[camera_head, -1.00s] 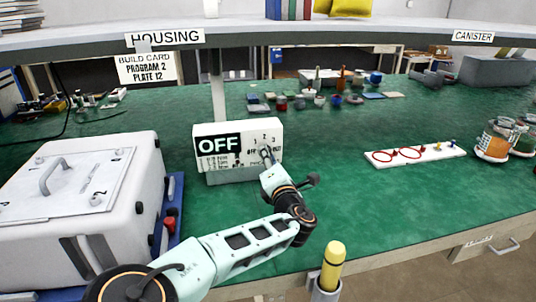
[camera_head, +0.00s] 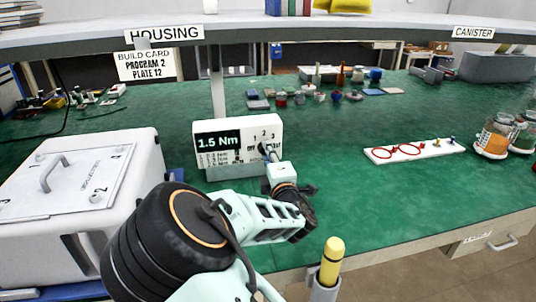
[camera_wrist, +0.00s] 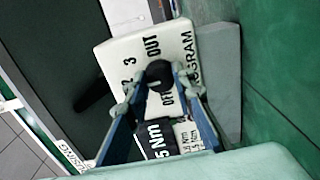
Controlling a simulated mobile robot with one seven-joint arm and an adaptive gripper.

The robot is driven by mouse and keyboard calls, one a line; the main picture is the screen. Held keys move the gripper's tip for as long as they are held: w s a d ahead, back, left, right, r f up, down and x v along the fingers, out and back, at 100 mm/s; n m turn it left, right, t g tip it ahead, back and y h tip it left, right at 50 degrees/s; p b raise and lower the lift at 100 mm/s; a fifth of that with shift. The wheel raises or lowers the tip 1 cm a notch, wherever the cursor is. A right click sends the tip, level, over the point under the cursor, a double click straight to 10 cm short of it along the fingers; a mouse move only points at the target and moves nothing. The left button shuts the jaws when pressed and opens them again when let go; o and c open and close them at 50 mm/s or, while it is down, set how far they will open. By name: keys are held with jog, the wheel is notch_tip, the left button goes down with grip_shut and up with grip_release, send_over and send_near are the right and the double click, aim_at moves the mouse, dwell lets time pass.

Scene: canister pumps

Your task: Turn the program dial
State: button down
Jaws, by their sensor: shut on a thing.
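The white program box (camera_head: 212,171) stands on the green bench, and its display (camera_head: 218,140) reads "1.5 Nm". The black program dial (camera_wrist: 159,72) is on its face, among the marks 2, 3 and OUT in the wrist view. My gripper (camera_head: 266,156) is at the right part of the face; in the wrist view its fingers (camera_wrist: 159,88) are shut on the dial from both sides. The dial's pointer is too small or hidden to read. The build card (camera_head: 147,66) above reads "PROGRAM 2, PLATE 12".
A white housing (camera_head: 130,215) with a handled lid stands at the left. A white board with red rings (camera_head: 415,150) and glass canisters (camera_head: 495,138) are at the right. A yellow-topped tool (camera_head: 332,262) stands at the front edge. A shelf (camera_head: 300,30) crosses above.

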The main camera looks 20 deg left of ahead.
aim_at(267, 124)
dwell(0.3)
jog(key=c, duration=1.6)
grip_release()
jog(key=o, duration=0.8)
jog(key=r, duration=0.6)
jog(key=w+r, duration=0.1)
jog(key=r, duration=0.1)
jog(key=shift+w+a+r, duration=0.1)
jog(key=shift+a+r, duration=0.25)
jog(key=shift+r, duration=0.05)
jog(key=r, duration=0.1)
jog(key=s+d+r, duration=0.1)
jog(key=shift+s+r, duration=0.25)
jog(key=shift+r, duration=0.05)
jog(key=shift+c, duration=1.2)
jog(key=shift+f, duration=0.25)
jog(key=c, duration=0.6)
jog(key=shift+w+a+f, duration=0.15)
jog(key=shift+f, duration=0.15)
